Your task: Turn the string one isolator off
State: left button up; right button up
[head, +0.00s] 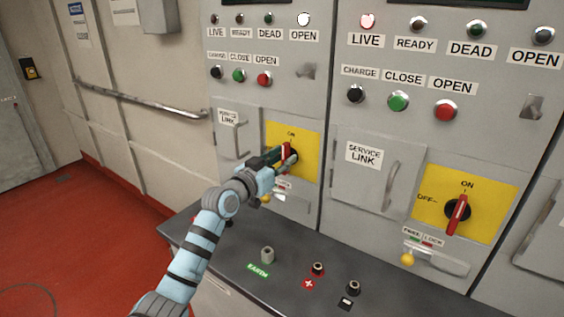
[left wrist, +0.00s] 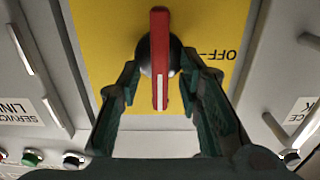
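The left cabinet's isolator has a red handle (head: 287,151) on a black hub against a yellow plate (head: 310,141). My left gripper (head: 284,159) is at this handle and partly hides it. In the left wrist view the handle (left wrist: 160,60) stands upright in the picture, in line with the ON–opposite axis, with OFF lettering to its right. My left gripper's fingers (left wrist: 162,88) are spread on either side of the handle and hub, with gaps beside the handle. My right gripper is in neither view.
The left cabinet's OPEN lamp (head: 304,19) glows white. A dark ledge (head: 232,262) with several terminals runs below. Door handles (head: 390,187) stick out nearby.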

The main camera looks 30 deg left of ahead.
pick_arm(q)
jog(key=shift+w+r, duration=0.1)
jog(key=shift+c, duration=0.6)
grip_shut()
